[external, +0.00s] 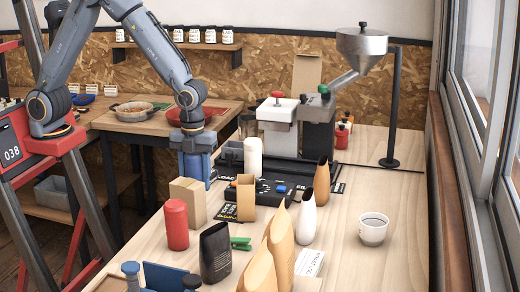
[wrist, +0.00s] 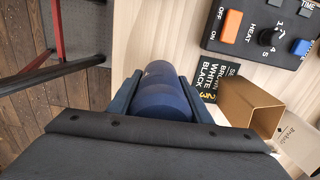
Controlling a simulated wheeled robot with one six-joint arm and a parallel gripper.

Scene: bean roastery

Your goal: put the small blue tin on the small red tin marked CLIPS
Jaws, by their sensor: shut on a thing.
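My gripper (external: 196,176) hangs over the left edge of the wooden bench in the external view. In the wrist view my gripper (wrist: 156,88) is shut on the small blue tin (wrist: 162,100), a dark blue cylinder between the two fingers. In the external view the tin is hard to tell from my blue gripper. A red tin (external: 175,226) stands upright near the bench's left edge, in front of a cardboard box. No CLIPS marking is readable on it from this side. Smaller red items (external: 342,134) stand at the back; their lettering is unreadable too.
A cardboard box (external: 187,201) stands just below my gripper's side. A black pouch (external: 215,252), a green clip (external: 241,243) and paper bags (external: 280,232) stand nearby. A black control panel (wrist: 262,28) lies right of the tin. A white cup (external: 373,229) has free bench around it.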

